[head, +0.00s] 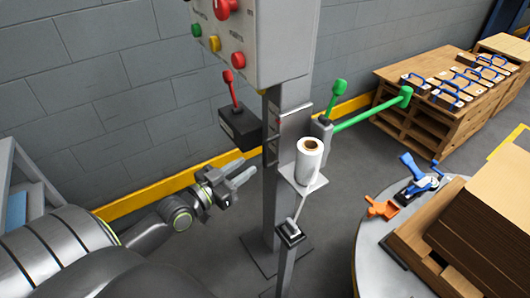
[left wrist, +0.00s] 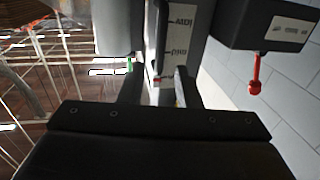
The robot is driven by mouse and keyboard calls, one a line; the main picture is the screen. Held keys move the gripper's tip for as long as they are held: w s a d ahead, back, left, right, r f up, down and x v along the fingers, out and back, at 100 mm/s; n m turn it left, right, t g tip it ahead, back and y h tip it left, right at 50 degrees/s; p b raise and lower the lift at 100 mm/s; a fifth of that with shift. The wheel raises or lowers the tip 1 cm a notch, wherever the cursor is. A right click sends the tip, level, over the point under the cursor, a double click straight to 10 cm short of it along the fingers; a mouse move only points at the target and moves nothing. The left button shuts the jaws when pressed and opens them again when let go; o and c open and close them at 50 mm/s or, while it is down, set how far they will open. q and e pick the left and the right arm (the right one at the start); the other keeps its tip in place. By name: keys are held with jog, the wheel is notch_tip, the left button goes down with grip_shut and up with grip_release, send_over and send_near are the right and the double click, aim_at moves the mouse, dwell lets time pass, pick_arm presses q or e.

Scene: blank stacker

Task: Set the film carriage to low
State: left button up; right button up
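The film carriage (head: 321,130) is a grey block on the upright column (head: 286,205), with a green-knobbed lever (head: 339,88) and a long green handle (head: 370,112). The white film roll (head: 309,160) stands on a plate beside the column. Small dark labels (head: 272,132) run down the column; the left wrist view shows them inverted and hard to read. My left gripper (head: 247,174) is open and empty, left of the column and below the carriage. Its two fingers (left wrist: 158,88) are spread in the left wrist view. My right gripper is not visible.
A black box with a red lever (head: 240,126) hangs left of the column, above my left gripper. A control panel (head: 260,35) is above. A round table (head: 372,255) with a blue tool, an orange tool and cardboard stands right.

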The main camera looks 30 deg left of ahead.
aim_at(265, 164)
pick_arm(q)
jog(key=w, duration=0.2)
jog(key=w+d, duration=0.1)
jog(key=w, duration=0.5)
jog(key=shift+w+d, duration=0.25)
jog(key=shift+d, duration=0.05)
grip_shut()
